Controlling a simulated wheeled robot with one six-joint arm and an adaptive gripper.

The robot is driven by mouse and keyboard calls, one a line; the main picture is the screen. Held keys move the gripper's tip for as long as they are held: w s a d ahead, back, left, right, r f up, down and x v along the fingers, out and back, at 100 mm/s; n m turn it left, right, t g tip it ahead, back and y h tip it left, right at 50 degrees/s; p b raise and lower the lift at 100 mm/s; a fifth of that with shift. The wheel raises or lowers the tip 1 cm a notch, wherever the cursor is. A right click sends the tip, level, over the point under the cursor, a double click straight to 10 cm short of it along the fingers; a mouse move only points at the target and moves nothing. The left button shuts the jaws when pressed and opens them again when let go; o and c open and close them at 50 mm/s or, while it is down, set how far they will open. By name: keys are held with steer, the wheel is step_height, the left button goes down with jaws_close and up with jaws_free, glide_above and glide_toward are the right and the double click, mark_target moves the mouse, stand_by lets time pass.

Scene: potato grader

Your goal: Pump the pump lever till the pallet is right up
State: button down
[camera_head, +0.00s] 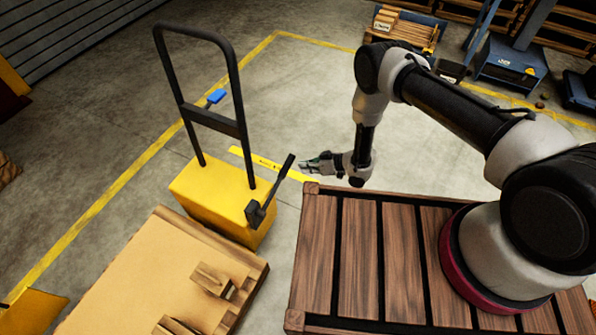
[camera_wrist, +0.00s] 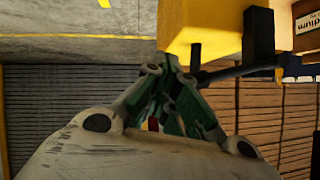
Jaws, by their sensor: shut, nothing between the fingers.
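The black pump lever (camera_head: 273,187) sticks up and to the right from a bracket on the side of the yellow lift truck (camera_head: 222,200). My gripper (camera_head: 304,167) is shut and empty, just right of the lever's upper end in the head view. A small gap seems to part them. In the wrist view the closed fingers (camera_wrist: 172,78) point toward the yellow body (camera_wrist: 205,25), with the dark lever (camera_wrist: 236,72) running off to the right beside them. Whether they touch cannot be told there. The pallet (camera_head: 185,275), topped with tan board, sits low in front of the truck.
A black hoop handle (camera_head: 235,75) rises from the truck, with a blue-ended part (camera_head: 216,97) behind it. A slatted wooden platform (camera_head: 318,240) lies under my arm. Yellow floor lines (camera_head: 130,190) cross open concrete. Loaded racks (camera_head: 405,25) stand at the back.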

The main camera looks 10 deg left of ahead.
steer(key=shift+v, duration=2.3)
steer(key=shift+w, duration=0.1)
